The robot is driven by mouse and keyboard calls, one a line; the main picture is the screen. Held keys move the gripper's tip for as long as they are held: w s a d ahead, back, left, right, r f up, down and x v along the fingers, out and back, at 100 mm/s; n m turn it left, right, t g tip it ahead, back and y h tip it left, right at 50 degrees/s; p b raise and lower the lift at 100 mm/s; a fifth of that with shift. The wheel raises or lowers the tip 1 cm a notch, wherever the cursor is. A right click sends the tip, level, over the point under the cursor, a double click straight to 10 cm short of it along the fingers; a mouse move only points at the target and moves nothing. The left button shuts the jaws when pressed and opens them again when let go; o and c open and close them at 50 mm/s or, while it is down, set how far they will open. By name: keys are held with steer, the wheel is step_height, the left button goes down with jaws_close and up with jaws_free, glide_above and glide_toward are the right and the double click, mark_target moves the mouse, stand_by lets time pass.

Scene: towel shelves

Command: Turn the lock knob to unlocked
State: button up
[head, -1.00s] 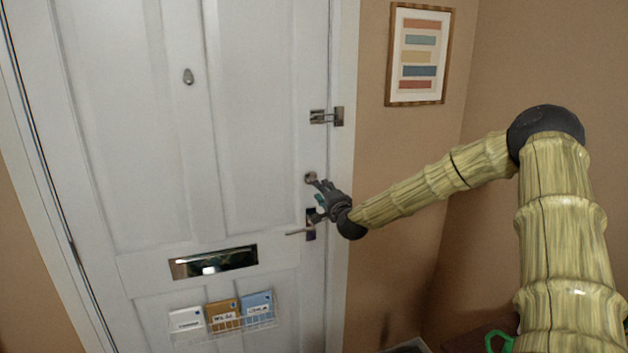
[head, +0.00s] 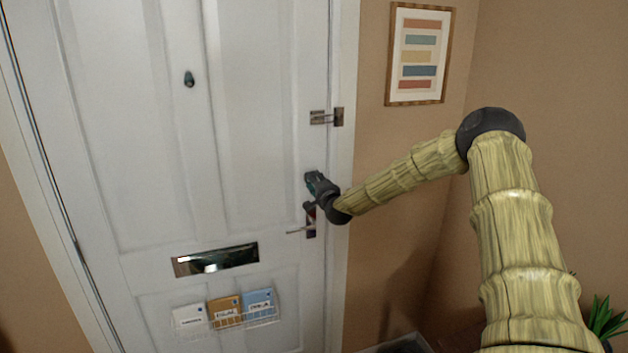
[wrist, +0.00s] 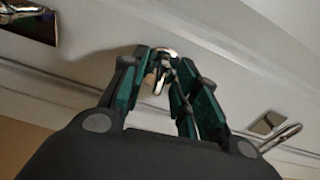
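The lock knob (wrist: 160,76) is a small shiny metal turn piece on the white door (head: 150,130). In the wrist view it sits between the fingertips of my gripper (wrist: 161,72), and the green-padded fingers are drawn in close around it. In the head view my gripper (head: 312,180) is at the door's right edge, just above the lever handle, and hides the knob. The fingers appear closed on the knob; the exact contact and the knob's angle are hard to make out.
The lever handle (head: 300,231) is just below my gripper. A metal latch (head: 326,117) is above it at the door frame. A mail slot (head: 214,260) and a wire rack with envelopes (head: 228,308) are lower on the door. A framed picture (head: 419,54) hangs right.

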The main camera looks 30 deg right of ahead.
jaws_close()
steer(key=shift+w+n+b, duration=0.1)
steer(key=shift+n+b, duration=0.2)
steer(key=shift+b, duration=0.15)
steer(key=shift+n+b, duration=6.95)
steer(key=shift+n, duration=1.15)
